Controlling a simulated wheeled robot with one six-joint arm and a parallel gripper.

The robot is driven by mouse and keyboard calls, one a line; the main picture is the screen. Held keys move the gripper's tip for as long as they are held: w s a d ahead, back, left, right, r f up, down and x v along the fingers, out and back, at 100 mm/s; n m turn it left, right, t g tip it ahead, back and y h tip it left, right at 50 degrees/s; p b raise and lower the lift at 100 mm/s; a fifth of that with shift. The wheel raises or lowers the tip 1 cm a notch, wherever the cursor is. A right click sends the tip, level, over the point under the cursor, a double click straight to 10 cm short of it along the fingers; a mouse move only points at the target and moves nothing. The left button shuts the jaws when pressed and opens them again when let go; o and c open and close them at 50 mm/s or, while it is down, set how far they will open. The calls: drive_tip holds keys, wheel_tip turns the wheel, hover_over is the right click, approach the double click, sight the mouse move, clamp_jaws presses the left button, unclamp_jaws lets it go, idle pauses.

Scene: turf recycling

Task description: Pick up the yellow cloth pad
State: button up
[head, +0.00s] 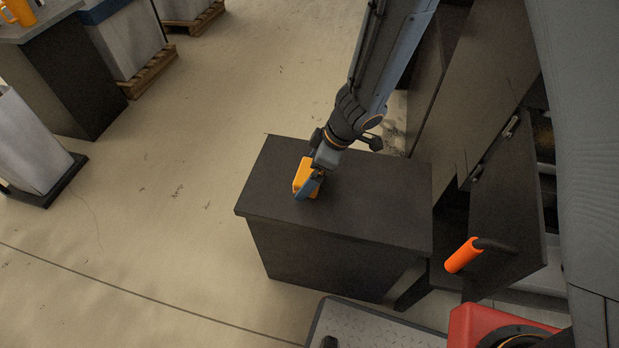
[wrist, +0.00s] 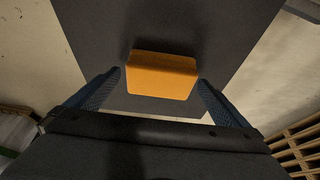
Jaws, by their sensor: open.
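The yellow cloth pad (head: 303,172) lies on the top of a dark cabinet (head: 375,200), partly hidden by my gripper in the head view. It looks like an orange-yellow block in the wrist view (wrist: 162,75). My gripper (head: 312,184) is over the cabinet top, right at the pad. In the wrist view my gripper (wrist: 160,88) is open, with one blue finger on each side of the pad's near part. A small gap shows between each finger and the pad. I cannot tell how far the fingertips are above the cabinet top.
A dark open door or panel (head: 505,205) and an orange handle (head: 463,255) are right of the cabinet. A red object (head: 490,328) is at the bottom right. White bins on pallets (head: 130,40) stand at the upper left. The floor left of the cabinet is clear.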

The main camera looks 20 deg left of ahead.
sight(309, 172)
drive_tip(key=shift+a+f, duration=0.15)
drive_tip(key=shift+f, duration=0.3)
drive_tip(key=c, duration=1.2)
drive_tip(key=shift+o, duration=0.2)
drive_tip(key=shift+r, duration=0.1)
wheel_tip(309, 172, up, 10)
drive_tip(key=p, duration=0.4)
